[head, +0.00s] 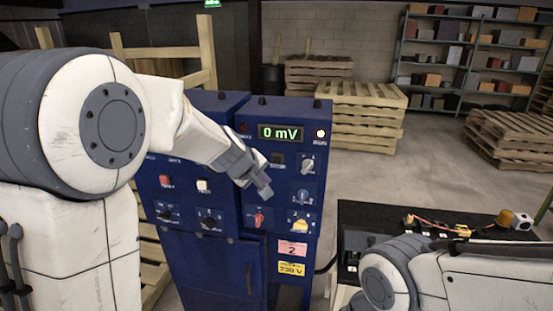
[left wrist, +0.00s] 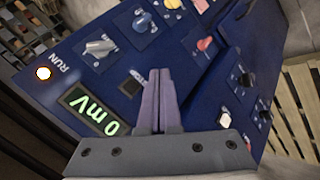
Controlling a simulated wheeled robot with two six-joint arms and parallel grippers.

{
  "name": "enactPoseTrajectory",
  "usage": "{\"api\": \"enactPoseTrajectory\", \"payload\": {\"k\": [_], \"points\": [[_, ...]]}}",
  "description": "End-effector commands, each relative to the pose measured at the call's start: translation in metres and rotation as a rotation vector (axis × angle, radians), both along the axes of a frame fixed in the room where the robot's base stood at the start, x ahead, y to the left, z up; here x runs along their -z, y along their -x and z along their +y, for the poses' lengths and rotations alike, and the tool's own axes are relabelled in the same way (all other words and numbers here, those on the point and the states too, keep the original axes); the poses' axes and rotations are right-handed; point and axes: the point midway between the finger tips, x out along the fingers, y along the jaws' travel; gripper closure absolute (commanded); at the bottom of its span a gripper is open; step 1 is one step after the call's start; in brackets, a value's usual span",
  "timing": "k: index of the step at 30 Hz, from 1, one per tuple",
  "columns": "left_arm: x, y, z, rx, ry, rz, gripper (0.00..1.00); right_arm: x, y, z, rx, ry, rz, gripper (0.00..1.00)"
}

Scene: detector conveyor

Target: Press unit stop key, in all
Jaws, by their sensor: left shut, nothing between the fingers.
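A blue control cabinet (head: 270,180) stands ahead, with a green "0 mV" display (head: 280,133) and a lit lamp (head: 320,134). A small dark square key (head: 277,158) sits below the display; it also shows in the left wrist view (left wrist: 130,84). The cabinet section to its left has a red key (head: 166,181) and a white key (head: 202,185). I cannot read which key is marked stop. My left gripper (head: 265,188) is shut and empty in front of the right section, below the dark key. In the left wrist view its fingers (left wrist: 159,74) point across the panel, beside that key.
Near the fingers are a grey knob (head: 307,165), a blue knob (head: 302,196), a red knob (head: 258,218) and a yellow knob (head: 300,226). The lamp (left wrist: 43,73) beside "RUN" is lit. A dark bench (head: 375,215) stands at right, pallets (head: 355,115) behind.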

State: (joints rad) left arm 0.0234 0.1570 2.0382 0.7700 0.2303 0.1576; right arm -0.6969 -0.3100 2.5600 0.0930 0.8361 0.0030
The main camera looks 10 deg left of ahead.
Motion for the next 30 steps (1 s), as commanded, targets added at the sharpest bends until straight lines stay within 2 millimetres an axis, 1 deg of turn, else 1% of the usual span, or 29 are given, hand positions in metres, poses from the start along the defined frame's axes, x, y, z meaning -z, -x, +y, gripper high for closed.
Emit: {"api": "enactPoseTrajectory", "payload": {"k": [6,10,14,21,24,30], "points": [[0.000,-0.001,-0.001,0.002,-0.001,0.000,1.00,0.000,0.000,0.000,0.000,0.000,0.000,0.50],[-0.002,-0.008,-0.001,0.003,-0.002,0.000,1.00,-0.004,0.000,0.000,0.000,0.000,0.000,0.50],[-0.002,-0.023,-0.001,0.003,-0.002,0.003,1.00,-0.012,0.000,0.000,-0.001,0.000,0.000,0.50],[-0.003,-0.058,-0.001,0.003,-0.002,0.002,1.00,-0.030,0.000,0.000,-0.004,0.000,0.000,0.50],[-0.002,-0.070,-0.001,0.004,-0.002,0.001,1.00,-0.036,0.000,0.000,-0.005,0.000,0.000,0.50],[-0.001,-0.084,-0.001,0.004,-0.002,0.001,1.00,-0.041,0.000,0.000,-0.007,0.000,-0.001,0.50]]}}
